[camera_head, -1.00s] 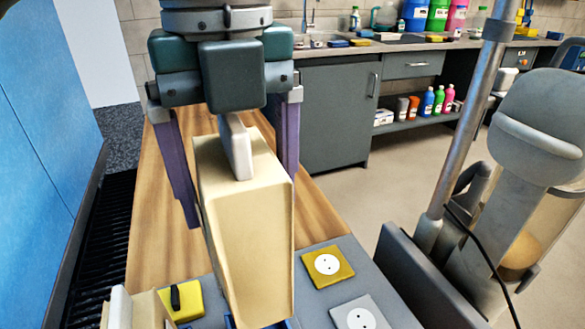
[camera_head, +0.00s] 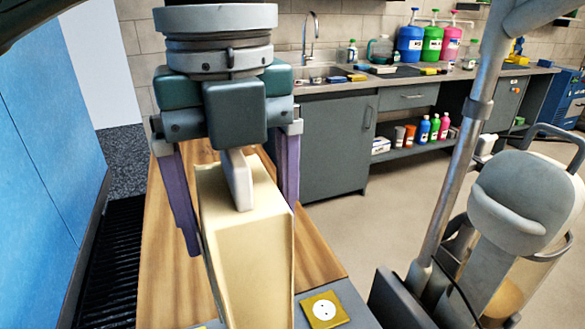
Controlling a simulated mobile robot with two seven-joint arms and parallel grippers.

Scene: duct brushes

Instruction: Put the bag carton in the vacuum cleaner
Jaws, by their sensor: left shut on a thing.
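My left gripper (camera_head: 238,205) points down at the left of the head view, with a purple finger on each side. It is shut on the cream bag carton (camera_head: 252,262), a tall box held upright over the wooden bench. A grey tab stands at the carton's top, and its lower end runs out of the picture. The vacuum cleaner (camera_head: 520,207) stands at the right, apart from the carton. It has a grey rounded top, a clear canister and a metal tube. My right gripper is not in view.
The wooden bench (camera_head: 318,258) runs under the carton. A yellow socket plate (camera_head: 324,310) lies on the grey surface at its front. A blue panel (camera_head: 45,150) stands at the left. Clear floor (camera_head: 375,220) lies between bench and vacuum cleaner. A counter with bottles is behind.

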